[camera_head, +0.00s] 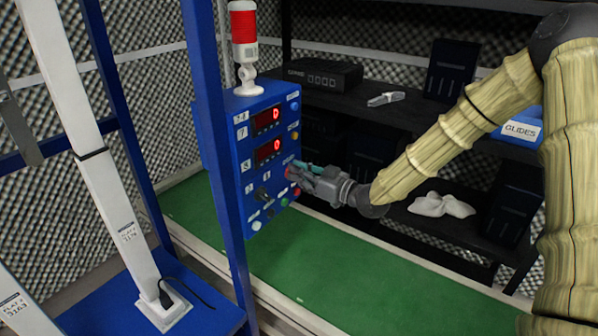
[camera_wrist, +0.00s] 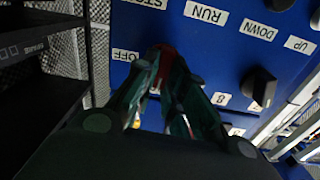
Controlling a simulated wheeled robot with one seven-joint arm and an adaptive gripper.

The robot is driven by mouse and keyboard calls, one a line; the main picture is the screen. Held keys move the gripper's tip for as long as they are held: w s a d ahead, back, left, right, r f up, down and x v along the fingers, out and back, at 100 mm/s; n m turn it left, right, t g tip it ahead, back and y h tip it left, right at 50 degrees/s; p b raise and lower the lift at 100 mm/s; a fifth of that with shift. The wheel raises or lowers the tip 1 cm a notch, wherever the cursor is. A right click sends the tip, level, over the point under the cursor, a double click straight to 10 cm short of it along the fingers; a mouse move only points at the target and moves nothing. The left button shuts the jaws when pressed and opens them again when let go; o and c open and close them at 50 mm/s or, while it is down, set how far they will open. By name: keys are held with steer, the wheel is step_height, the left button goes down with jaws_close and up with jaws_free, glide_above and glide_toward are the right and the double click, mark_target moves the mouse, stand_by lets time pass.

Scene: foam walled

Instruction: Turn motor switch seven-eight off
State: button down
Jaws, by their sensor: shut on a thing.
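The blue control panel (camera_head: 262,150) stands upright behind a blue post, with two red displays and several labelled controls. My gripper (camera_head: 297,168) reaches its right part from the right. In the wrist view my gripper (camera_wrist: 165,62) has its green-grey fingers closed together on a small dark red knob (camera_wrist: 163,52), right at the panel face. The OFF label (camera_wrist: 125,55) is just left of it, and a label reading 8 (camera_wrist: 222,98) is to its right. The fingers hide most of the red knob, so its turned position and whether it is the seven-eight switch cannot be told.
A black knob (camera_wrist: 262,88) sits right of the fingers, below the DOWN label (camera_wrist: 257,29). A red beacon (camera_head: 243,24) tops the panel. Dark shelves (camera_head: 400,112) with boxes stand behind my arm. A green surface (camera_head: 350,262) below is clear.

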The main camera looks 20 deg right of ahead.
steer(key=shift+w+d+f+m+p, duration=0.15)
steer(key=shift+m+p, duration=0.8)
steer(key=shift+m, duration=1.9)
steer(key=shift+w+d+f+m+p, duration=0.15)
steer(key=shift+m+p, duration=0.85)
steer(key=shift+m, duration=1.9)
steer(key=shift+w+d+f+m+p, duration=0.15)
steer(key=shift+m+p, duration=0.8)
steer(key=shift+m, duration=1.9)
steer(key=shift+s, duration=0.1)
steer(key=c, duration=1.5)
jaws_free()
steer(key=shift+s+d, duration=0.1)
steer(key=v, duration=1.1)
steer(key=shift+s+d+f, duration=0.1)
steer(key=shift+s+d, duration=0.2)
